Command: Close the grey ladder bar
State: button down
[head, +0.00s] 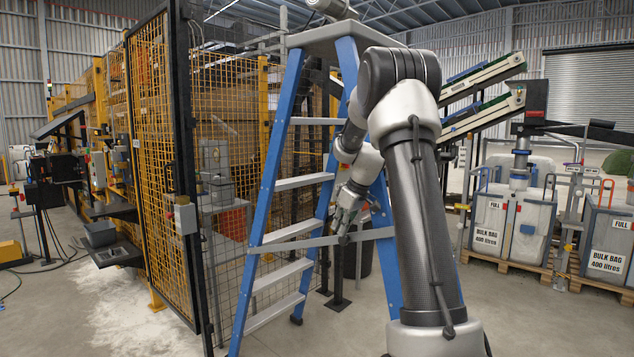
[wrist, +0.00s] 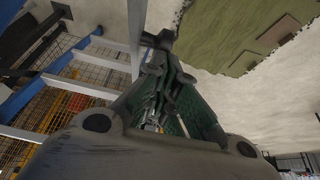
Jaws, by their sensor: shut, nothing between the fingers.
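A blue stepladder (head: 268,190) with grey treads stands in the middle of the head view. The grey ladder bar (head: 300,246) runs nearly level across it, between the left rail and the right side. In the wrist view the grey bar (wrist: 135,32) runs up beside the fingertips, on their left. My gripper (head: 344,236) is at the right half of the bar, fingers pointing down. The wrist view shows its dark fingers (wrist: 160,50) together and empty, close to the bar. I cannot tell whether they touch it. The bar's right end is partly hidden by my arm.
A yellow mesh fence with a dark-framed gate (head: 180,150) stands close on the ladder's left. Bulk bag containers (head: 510,225) on pallets and conveyors (head: 485,75) are at the right. Bare floor (head: 545,325) lies at the front right.

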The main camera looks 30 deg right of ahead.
jog(key=s+d+f, duration=0.1)
jog(key=s+f, duration=0.1)
jog(key=f, duration=0.9)
jog(key=s+d+f, duration=0.1)
jog(key=s+f, duration=0.2)
jog(key=f, duration=0.8)
jog(key=shift+s+f, duration=0.15)
jog(key=shift+s, duration=0.1)
jog(key=shift+a+f, duration=0.1)
